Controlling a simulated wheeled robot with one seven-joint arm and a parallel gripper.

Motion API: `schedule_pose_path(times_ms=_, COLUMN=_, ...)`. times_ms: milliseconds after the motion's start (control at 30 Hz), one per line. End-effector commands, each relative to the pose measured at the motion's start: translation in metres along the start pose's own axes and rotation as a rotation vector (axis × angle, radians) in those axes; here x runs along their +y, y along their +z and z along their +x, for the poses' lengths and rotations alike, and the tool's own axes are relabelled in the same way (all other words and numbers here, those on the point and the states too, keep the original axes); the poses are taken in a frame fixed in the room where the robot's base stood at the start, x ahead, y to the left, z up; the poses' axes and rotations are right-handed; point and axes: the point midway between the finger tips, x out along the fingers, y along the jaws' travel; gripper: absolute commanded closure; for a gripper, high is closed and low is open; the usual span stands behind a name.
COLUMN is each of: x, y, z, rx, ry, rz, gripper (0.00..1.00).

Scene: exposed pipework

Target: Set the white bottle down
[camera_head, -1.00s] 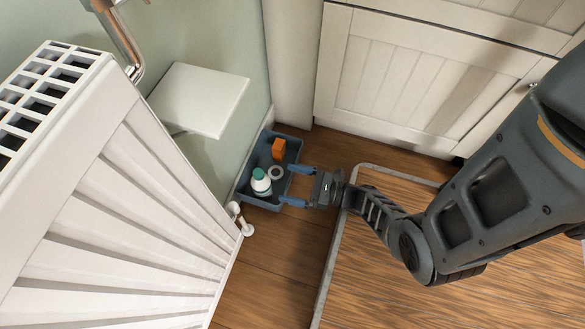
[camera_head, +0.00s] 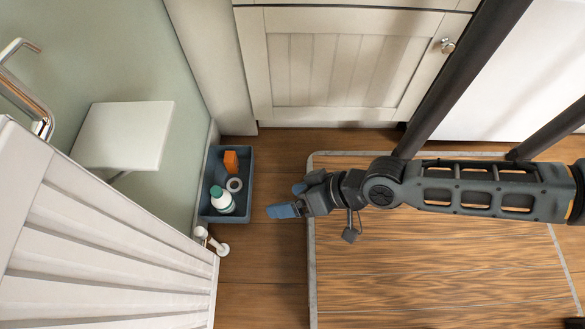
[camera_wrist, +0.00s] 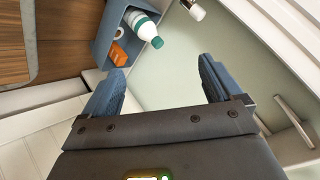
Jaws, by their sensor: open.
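The white bottle (camera_head: 222,199) with a green cap is inside the blue tray (camera_head: 247,206) on the floor, near the tray's left side. It also shows in the wrist view (camera_wrist: 143,27), above the fingers and apart from them. My gripper (camera_head: 290,200) is open and empty, to the right of the tray. In the wrist view its two blue fingers (camera_wrist: 160,80) are spread wide with nothing between them.
The tray also holds an orange block (camera_head: 231,161) and a white ring (camera_head: 234,184). A white radiator (camera_head: 100,255) with a valve (camera_head: 212,240) stands at the left. A white shelf (camera_head: 122,135) juts from the wall. A cabinet (camera_head: 340,70) stands behind. Open floor lies right of the tray.

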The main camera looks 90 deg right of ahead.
Motion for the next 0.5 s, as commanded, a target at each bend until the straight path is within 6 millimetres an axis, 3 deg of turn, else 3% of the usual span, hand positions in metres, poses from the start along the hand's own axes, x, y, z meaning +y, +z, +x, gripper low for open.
schedule_pose_path(times_ms=33, x=-0.018, y=-0.012, z=-0.025, rx=0.046, ry=-0.032, rz=-0.144, gripper=0.08)
schedule_pose_path(times_ms=100, x=-0.046, y=-0.033, z=-0.056, rx=0.125, ry=-0.083, rz=-0.334, gripper=0.08)
schedule_pose_path(times_ms=233, x=-0.096, y=-0.064, z=-0.103, rx=0.258, ry=-0.182, rz=-0.597, gripper=0.08)
schedule_pose_path(times_ms=400, x=-0.133, y=-0.083, z=-0.137, rx=0.357, ry=-0.261, rz=-0.762, gripper=0.08)
schedule_pose_path(times_ms=500, x=-0.138, y=-0.085, z=-0.142, rx=0.372, ry=-0.272, rz=-0.789, gripper=0.08)
